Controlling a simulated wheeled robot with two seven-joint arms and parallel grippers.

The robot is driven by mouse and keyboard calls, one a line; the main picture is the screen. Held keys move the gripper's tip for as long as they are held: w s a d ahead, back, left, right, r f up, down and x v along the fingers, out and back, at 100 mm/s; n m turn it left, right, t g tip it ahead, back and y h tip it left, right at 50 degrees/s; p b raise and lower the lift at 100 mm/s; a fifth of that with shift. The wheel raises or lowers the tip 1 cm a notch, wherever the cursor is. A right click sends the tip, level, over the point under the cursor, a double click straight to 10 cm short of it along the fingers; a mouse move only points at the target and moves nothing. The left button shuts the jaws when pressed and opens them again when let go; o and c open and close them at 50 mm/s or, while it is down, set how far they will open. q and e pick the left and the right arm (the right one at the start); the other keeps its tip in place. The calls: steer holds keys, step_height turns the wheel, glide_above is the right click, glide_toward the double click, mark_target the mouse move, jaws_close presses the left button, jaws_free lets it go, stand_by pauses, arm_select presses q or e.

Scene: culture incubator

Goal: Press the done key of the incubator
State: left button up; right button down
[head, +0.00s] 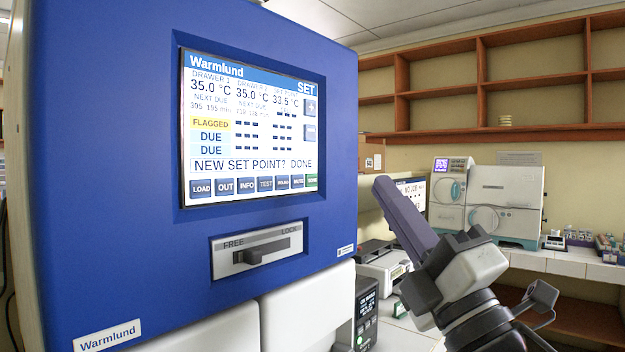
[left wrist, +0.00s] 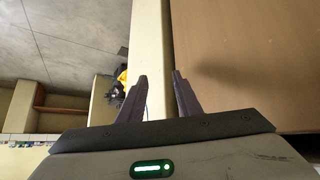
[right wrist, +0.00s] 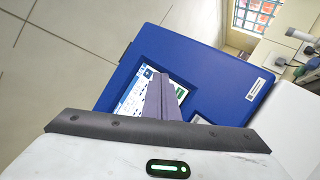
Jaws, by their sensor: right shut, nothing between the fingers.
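The blue incubator (head: 120,140) fills the left of the head view and also shows in the right wrist view (right wrist: 190,62). Its lit screen (head: 250,130) reads "NEW SET POINT? DONE" above a row of keys. The green key (head: 312,181) at the right end of that row is the likely done key; its label is too small to read. My right gripper (head: 382,186) is shut and empty, to the right of the screen and apart from it in the head view. My left gripper (left wrist: 160,78) is open and empty in the left wrist view, away from the incubator.
A FREE/LOCK slider (head: 258,250) sits below the screen. Behind my right arm are a bench with a white analyser (head: 505,195) and small devices. Wooden shelves (head: 440,95) line the back wall. A brown panel (left wrist: 250,60) is beside my left gripper.

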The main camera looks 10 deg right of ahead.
mark_target(312, 180)
steer(key=shift+s+r, duration=0.15)
steer(key=shift+r, duration=0.2)
steer(key=shift+w+a+b, duration=0.15)
steer(key=shift+w+a, duration=0.75)
steer(key=shift+w, duration=0.25)
steer(key=shift+w+a+b, duration=0.2)
steer(key=shift+w+a, duration=0.7)
steer(key=shift+w, duration=0.3)
steer(key=shift+w+a+b, duration=0.15)
steer(key=shift+w+a, duration=0.75)
steer(key=shift+w, duration=0.25)
steer(key=shift+w+a, duration=0.3)
